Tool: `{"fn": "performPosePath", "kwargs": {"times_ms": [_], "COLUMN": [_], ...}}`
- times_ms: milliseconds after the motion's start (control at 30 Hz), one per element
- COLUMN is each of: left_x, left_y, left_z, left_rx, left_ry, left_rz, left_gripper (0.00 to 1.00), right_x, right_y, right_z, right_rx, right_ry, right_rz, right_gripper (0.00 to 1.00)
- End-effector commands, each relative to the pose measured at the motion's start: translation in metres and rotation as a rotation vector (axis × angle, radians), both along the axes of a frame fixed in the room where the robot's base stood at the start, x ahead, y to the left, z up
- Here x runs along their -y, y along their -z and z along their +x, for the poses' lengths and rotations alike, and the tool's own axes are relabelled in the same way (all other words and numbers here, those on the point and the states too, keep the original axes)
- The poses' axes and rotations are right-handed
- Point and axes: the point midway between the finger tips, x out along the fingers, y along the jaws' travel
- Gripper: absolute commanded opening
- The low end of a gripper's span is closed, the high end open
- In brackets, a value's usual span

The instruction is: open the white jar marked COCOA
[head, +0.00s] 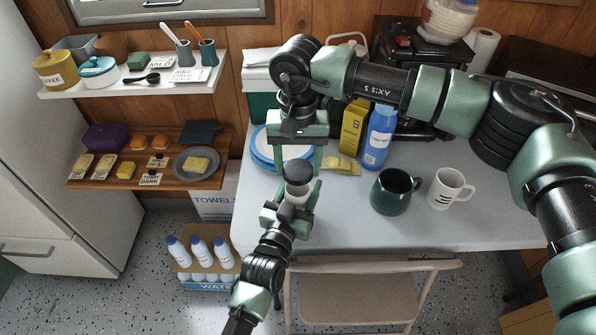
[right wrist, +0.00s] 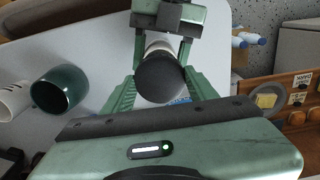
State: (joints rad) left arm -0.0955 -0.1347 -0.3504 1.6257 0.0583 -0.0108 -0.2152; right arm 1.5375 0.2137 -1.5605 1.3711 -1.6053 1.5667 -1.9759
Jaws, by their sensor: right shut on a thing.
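The white jar (head: 297,190) with a round dark lid (head: 298,172) is upright at the left front part of the grey table. Its marking is hidden. My right gripper (head: 299,168) comes down from above, shut on the dark lid. My left gripper (head: 296,195) comes from the front, with its fingers closed on the two sides of the jar's white body. In the right wrist view the lid (right wrist: 160,78) sits between my right fingers, and a strip of the white jar (right wrist: 161,46) shows between my left fingers. I cannot tell whether the lid is loose.
A dark green mug (head: 391,192) and a white mug (head: 449,188) stand to the right. A blue bottle (head: 379,138), a yellow box (head: 353,128) and blue-rimmed plates (head: 262,150) are behind. A folding chair (head: 358,297) stands at the table's front. Wall shelves (head: 150,80) are at left.

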Motion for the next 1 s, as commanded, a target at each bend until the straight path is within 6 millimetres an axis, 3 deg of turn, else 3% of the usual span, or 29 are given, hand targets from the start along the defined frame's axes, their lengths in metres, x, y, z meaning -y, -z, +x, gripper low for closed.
{"fn": "performPosePath", "kwargs": {"times_ms": [267, 300, 367, 767, 1000], "left_x": [0.000, 0.000, 0.000, -0.002, -0.015], "left_y": [0.000, 0.000, 0.000, 0.001, 0.002], "left_z": [0.000, 0.000, 0.000, -0.004, -0.043], "left_rx": [0.001, 0.001, 0.001, -0.001, -0.004], "left_ry": [0.000, 0.000, 0.000, 0.000, 0.001], "left_rz": [0.000, 0.000, 0.000, 0.000, 0.001], "left_gripper": [0.00, 0.64, 0.80, 0.81, 0.81], "right_x": [0.000, 0.000, 0.000, 0.000, 0.000], "right_y": [-0.009, -0.009, -0.009, -0.008, -0.009], "right_z": [0.000, 0.000, 0.000, 0.000, 0.000], "right_rx": [-0.001, -0.001, -0.001, -0.001, -0.001], "right_ry": [0.000, 0.000, 0.000, 0.000, 0.000], "right_rz": [-0.001, -0.001, -0.001, -0.001, -0.001], "right_gripper": [0.09, 0.09, 0.09, 0.09, 0.09]}}
